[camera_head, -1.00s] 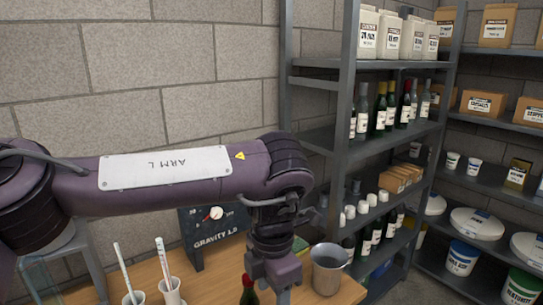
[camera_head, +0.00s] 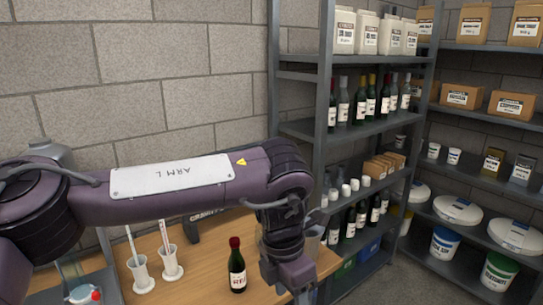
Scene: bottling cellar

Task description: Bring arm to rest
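My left arm, marked "ARM L", reaches across the camera head view from the left. Its wrist bends down at the right end of the wooden table (camera_head: 205,262). The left gripper (camera_head: 300,296) points down near the table's right edge, and its fingertips are cut off or hidden at the bottom of the picture. A dark bottle with a red cap (camera_head: 237,266) stands upright on the table, left of the gripper and apart from it. My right gripper is not in view.
Two white-based cylinders with rods (camera_head: 141,274) (camera_head: 171,263) stand on the table. A grey shelf rack (camera_head: 325,120) with bottles stands close behind, on the right.

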